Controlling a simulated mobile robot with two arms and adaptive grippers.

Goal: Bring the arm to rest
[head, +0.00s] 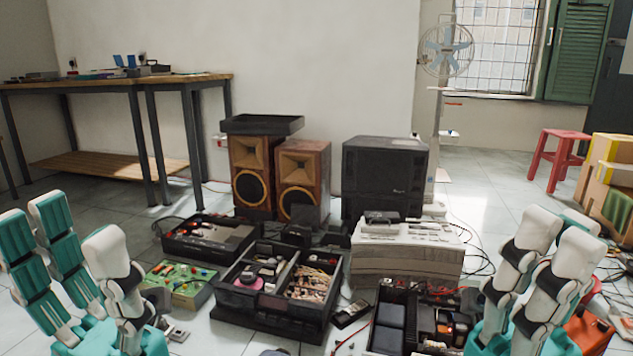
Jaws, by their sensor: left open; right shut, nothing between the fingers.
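My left gripper (62,235) is at the lower left of the head view. Its teal and white fingers point up and stand apart, open and empty. My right gripper (560,236) is at the lower right, with its fingers up and close together. It is shut with nothing held. Both grippers appear in front of the equipment on the floor, and neither is seen holding anything. The rest of both arms is out of view.
Black trays of parts (265,318), a green board (181,284), a beige device (405,252), wooden speakers (303,172) and a black monitor (384,175) crowd the floor. A workbench (110,84) stands back left; a red stool (556,152) stands right. Open floor lies behind.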

